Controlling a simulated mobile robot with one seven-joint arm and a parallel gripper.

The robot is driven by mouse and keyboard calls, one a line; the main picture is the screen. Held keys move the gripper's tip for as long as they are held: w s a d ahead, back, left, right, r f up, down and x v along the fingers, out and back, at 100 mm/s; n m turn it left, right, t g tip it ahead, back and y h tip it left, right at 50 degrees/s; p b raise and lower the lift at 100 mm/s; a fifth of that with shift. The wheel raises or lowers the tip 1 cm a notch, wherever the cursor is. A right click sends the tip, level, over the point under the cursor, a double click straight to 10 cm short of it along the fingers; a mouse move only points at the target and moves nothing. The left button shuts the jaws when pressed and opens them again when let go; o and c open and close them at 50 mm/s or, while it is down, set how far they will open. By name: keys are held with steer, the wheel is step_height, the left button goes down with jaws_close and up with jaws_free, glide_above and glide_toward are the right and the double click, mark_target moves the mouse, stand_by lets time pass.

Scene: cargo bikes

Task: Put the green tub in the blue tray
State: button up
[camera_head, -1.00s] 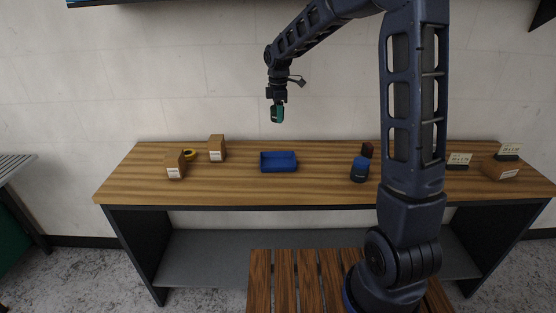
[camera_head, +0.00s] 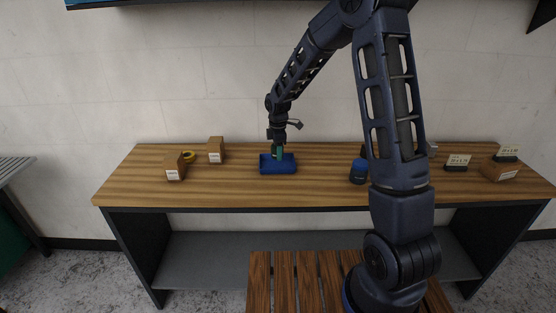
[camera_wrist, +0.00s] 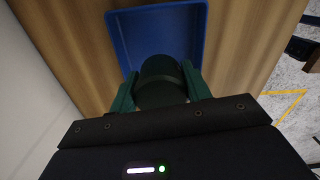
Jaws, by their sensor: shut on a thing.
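The blue tray (camera_head: 278,168) lies on the wooden bench top near its middle. My gripper (camera_head: 278,153) is low over the tray and points down. In the wrist view my gripper (camera_wrist: 161,92) is shut on the dark green tub (camera_wrist: 160,68), which sits between its two green fingers. The blue tray (camera_wrist: 190,15) shows just beyond the tub in that view. The tub overlaps the tray in both views; I cannot tell whether it touches the tray floor. The tub's lower part is hidden in the head view.
A blue tub (camera_head: 358,171) stands to the right, partly behind my arm.

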mark_target(278, 165)
steer(key=shift+f, duration=2.05)
steer(key=shift+f, duration=0.15)
steer(key=o, duration=1)
steer(key=shift+o, duration=0.2)
step_height(278, 165, up, 12)
steer(key=shift+r, duration=0.25)
